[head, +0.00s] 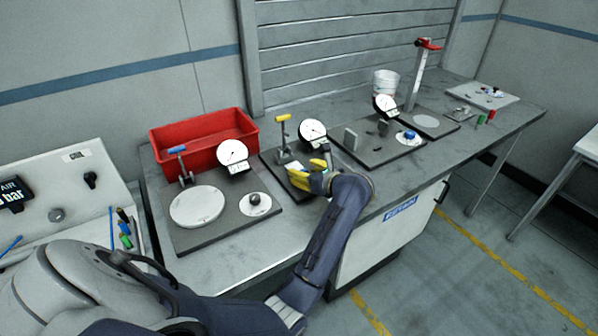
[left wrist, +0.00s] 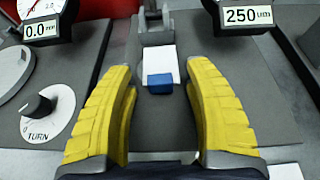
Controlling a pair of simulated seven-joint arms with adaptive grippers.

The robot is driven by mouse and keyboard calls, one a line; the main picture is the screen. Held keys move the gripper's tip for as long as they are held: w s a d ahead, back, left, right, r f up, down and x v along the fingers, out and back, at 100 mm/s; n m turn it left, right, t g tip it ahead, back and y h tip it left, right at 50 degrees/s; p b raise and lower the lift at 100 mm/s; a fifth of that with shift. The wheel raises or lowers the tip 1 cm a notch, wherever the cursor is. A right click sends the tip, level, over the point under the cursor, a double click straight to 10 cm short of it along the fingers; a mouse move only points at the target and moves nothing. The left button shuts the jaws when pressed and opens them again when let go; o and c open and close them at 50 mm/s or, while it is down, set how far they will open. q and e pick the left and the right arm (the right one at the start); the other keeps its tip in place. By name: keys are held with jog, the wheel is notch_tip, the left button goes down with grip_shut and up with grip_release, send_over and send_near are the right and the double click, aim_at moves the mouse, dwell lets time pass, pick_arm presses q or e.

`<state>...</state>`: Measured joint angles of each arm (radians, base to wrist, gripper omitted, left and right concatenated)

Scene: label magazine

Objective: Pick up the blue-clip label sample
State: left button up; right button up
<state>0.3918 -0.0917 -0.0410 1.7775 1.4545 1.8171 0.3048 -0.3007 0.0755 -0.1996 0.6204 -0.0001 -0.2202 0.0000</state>
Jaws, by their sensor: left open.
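The label sample is a small white piece (left wrist: 163,60) with a blue clip (left wrist: 158,84) at its near end, seen in the left wrist view. In the head view its white part (head: 294,166) shows beside my gripper; I cannot make out the blue clip there. My left gripper (head: 318,172) has yellow fingers and is over the middle station of the bench. In the left wrist view the open fingers (left wrist: 158,72) stand on either side of the blue clip, with a gap on both sides. My right gripper is not in view.
A yellow-handled stand (head: 283,135) and a dial gauge (head: 312,132) are just behind the sample. A blue-handled stand (head: 180,162), a round plate (head: 197,206) and a knob (head: 255,201) are to the left. A red bin (head: 205,140) stands behind.

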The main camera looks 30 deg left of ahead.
pick_arm(q)
jog(key=shift+w+a+f, duration=0.15)
jog(key=shift+a, duration=0.15)
jog(key=c, duration=1)
